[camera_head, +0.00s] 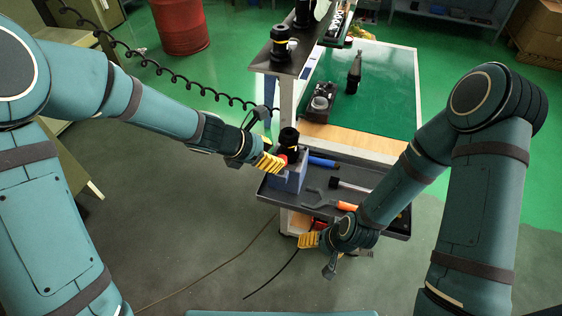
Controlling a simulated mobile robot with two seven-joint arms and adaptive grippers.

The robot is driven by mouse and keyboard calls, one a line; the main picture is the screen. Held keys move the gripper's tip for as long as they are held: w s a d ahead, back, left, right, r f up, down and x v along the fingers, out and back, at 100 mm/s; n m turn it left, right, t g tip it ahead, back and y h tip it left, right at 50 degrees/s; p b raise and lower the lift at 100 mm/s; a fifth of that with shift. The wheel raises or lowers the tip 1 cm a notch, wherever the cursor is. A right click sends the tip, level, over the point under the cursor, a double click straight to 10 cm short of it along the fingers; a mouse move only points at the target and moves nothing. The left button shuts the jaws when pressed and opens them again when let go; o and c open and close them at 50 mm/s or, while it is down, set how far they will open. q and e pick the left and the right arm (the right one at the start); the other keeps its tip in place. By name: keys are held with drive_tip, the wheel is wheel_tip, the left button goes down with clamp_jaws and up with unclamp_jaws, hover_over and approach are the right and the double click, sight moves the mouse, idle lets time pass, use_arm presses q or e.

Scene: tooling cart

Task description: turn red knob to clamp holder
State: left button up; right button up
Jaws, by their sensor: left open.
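A blue-grey clamping block (289,178) stands at the left end of the dark tray of the cart. A black holder (289,137) with a yellow band sits upright in its top. A small part of the red knob (284,158) shows on the block's left side, mostly hidden by my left gripper. My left gripper (275,164) has yellow fingers and is open at the knob; I cannot tell whether they touch it. My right gripper (308,240), also yellow-fingered, is low in front of the tray, apart from the block; its opening is unclear.
The cart tray (394,233) holds a blue-handled tool (322,162), a wrench (317,198) and an orange-handled tool (346,206). A shelf above holds another black holder (280,42). A green-matted table (385,85) stands behind. Floor left of the cart is clear apart from cables.

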sight(286, 167)
use_arm(q)
drive_tip(key=shift+b+x, duration=0.5)
drive_tip(key=shift+x, duration=1.6)
clamp_jaws()
